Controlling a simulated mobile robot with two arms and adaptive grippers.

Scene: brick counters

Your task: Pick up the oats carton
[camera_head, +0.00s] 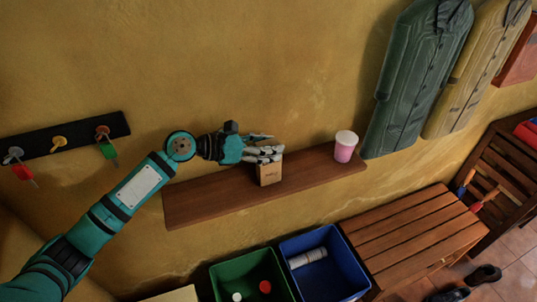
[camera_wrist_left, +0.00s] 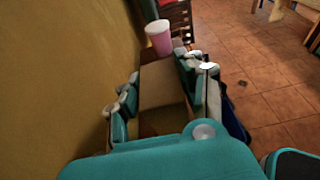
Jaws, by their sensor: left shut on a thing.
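The oats carton (camera_head: 269,174) is a small brown box standing on the wooden wall shelf (camera_head: 205,200). My left gripper (camera_head: 266,155) comes in from the left and is shut on the upper part of the carton. In the left wrist view the carton (camera_wrist_left: 161,88) lies between the two fingers of the gripper (camera_wrist_left: 162,92), one on each side. The carton's base appears at the shelf; whether it touches the board is hard to tell. My right gripper is in neither view.
A pink cup with a white lid (camera_head: 345,147) stands on the shelf to the right. Key hooks (camera_head: 60,141) hang at left. Below are a green bin (camera_head: 238,268), a blue bin (camera_head: 335,270) and a slatted wooden bench (camera_head: 415,235). The shelf between carton and cup is clear.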

